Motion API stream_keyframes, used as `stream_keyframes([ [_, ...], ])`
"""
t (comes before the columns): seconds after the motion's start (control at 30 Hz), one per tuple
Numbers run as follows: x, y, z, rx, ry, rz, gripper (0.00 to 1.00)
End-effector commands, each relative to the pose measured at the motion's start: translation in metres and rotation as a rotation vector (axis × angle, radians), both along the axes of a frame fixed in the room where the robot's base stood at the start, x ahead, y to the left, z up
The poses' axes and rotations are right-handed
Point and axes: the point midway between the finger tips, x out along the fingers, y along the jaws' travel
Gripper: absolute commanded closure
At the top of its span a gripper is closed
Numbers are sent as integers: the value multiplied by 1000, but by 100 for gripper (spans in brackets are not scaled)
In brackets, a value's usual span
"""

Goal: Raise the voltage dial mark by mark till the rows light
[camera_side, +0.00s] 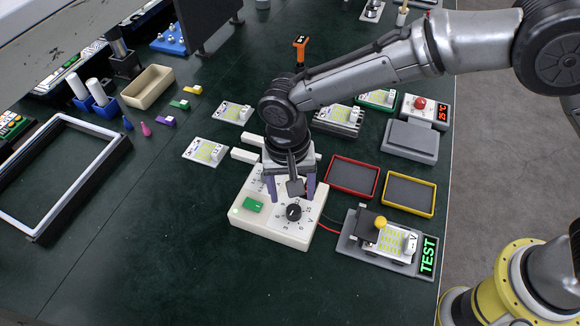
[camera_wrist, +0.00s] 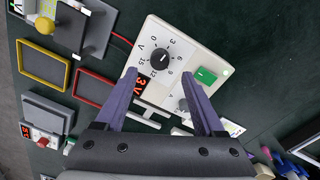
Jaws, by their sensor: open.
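The cream power supply box (camera_side: 262,231) stands on the green bench with its black voltage dial (camera_side: 293,212) facing up. The dial also shows in the wrist view (camera_wrist: 162,58), beside a red display (camera_wrist: 142,86) that seems to read 3 V. A green switch (camera_side: 252,205) and a second knob (camera_wrist: 183,103) sit on the same face. My gripper (camera_side: 291,192) is above the box, its purple fingers apart and empty, not around the dial. A board with pale yellow-green rows (camera_side: 394,240) sits in the test fixture; I cannot tell whether its rows are lit.
The grey fixture carries a yellow ball-topped handle (camera_side: 380,222) and a green lit TEST sign (camera_side: 428,254). A red wire joins box and fixture. Empty red (camera_side: 352,176) and yellow (camera_side: 408,195) trays lie behind. Bench left of the box is clear.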

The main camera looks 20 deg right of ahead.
Motion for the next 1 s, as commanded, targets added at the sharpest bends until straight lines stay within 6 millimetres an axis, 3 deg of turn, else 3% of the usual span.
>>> stream_keyframes([
  [0.2,2,3,46,4,-4,0,29],
  [0.4,2,4,71,2,-2,0,29],
  [1.0,2,4,77,0,0,0,29],
])
